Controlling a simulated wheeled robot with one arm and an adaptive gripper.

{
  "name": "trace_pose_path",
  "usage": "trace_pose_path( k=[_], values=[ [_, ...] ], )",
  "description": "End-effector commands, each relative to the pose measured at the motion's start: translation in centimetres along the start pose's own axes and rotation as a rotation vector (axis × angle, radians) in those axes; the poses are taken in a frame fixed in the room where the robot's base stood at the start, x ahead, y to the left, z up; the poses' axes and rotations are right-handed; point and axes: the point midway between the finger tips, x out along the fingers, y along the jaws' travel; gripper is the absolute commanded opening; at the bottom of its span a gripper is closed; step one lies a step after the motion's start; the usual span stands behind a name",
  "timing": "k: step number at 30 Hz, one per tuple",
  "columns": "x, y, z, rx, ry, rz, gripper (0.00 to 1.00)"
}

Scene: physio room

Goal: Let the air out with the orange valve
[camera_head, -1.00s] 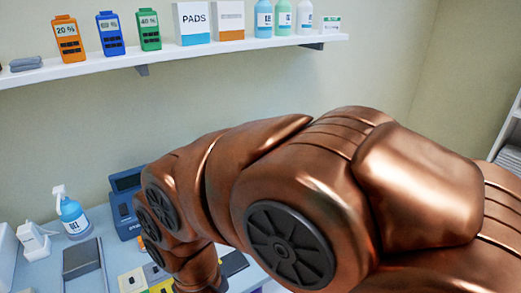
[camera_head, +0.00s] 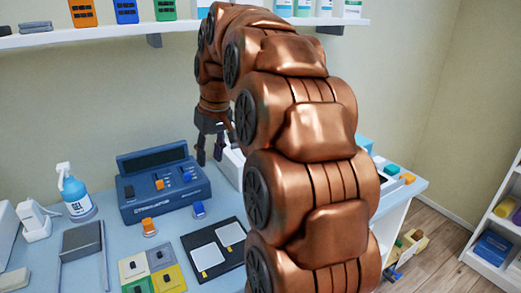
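A dark blue device (camera_head: 165,196) with a sloped screen stands on the pale blue table. It has a small orange control (camera_head: 159,184) and a blue control (camera_head: 187,176) on its face. In front of it are an orange knob-like piece (camera_head: 149,227) and a blue one (camera_head: 198,208). I cannot tell for sure which orange part is the valve. My gripper (camera_head: 210,158) points down, its dark fingers apart and nothing visible between them. It hangs above and to the right of the device, apart from the orange pieces.
A black tray (camera_head: 238,262) with white pads, coloured squares (camera_head: 166,281), a gel bottle (camera_head: 75,194) and a grey block (camera_head: 80,243) occupy the table (camera_head: 120,236). A wall shelf (camera_head: 90,34) runs above.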

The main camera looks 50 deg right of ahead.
Motion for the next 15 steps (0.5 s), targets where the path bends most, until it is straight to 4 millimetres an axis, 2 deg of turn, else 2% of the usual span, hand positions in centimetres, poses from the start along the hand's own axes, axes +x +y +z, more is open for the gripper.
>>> trace_pose_path(
  k=[1, 6, 12, 15],
  values=[
    [0.4, 2.1, -1.0, 0.018, 0.022, 0.007, 0.35],
    [0.0, 8.6, -3.4, 0.061, 0.090, 0.036, 0.35],
    [-0.6, 15.8, -4.3, 0.107, 0.154, 0.079, 0.35],
    [-1.0, 18.3, -4.3, 0.123, 0.175, 0.098, 0.35]
  ],
)
